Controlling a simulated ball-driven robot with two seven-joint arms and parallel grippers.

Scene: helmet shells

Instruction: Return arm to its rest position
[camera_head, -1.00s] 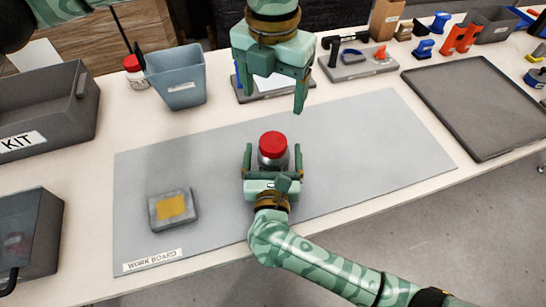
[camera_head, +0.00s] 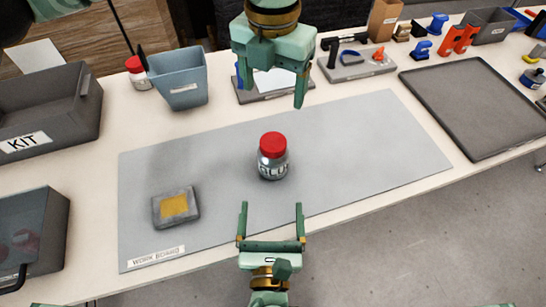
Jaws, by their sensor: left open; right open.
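My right gripper (camera_head: 270,222) is at the bottom middle, over the front edge of the work board. It is open and empty, its two fingers pointing away from me toward a glue jar. The glue jar (camera_head: 273,158) has a red lid and stands upright on the grey work board (camera_head: 350,140), apart from the fingers. My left gripper (camera_head: 271,90) is at the top middle, pointing down, open and empty, above the far edge of the board. The lower part of my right arm is mostly out of view.
A grey pad with a yellow square (camera_head: 175,207) lies on the board's left. A KIT bin (camera_head: 40,110), a blue-grey bin (camera_head: 178,85) and a lidded red jar (camera_head: 138,72) stand at left. A dark tray (camera_head: 475,105) lies at right. A tool holder (camera_head: 357,64) stands behind. The board's right half is clear.

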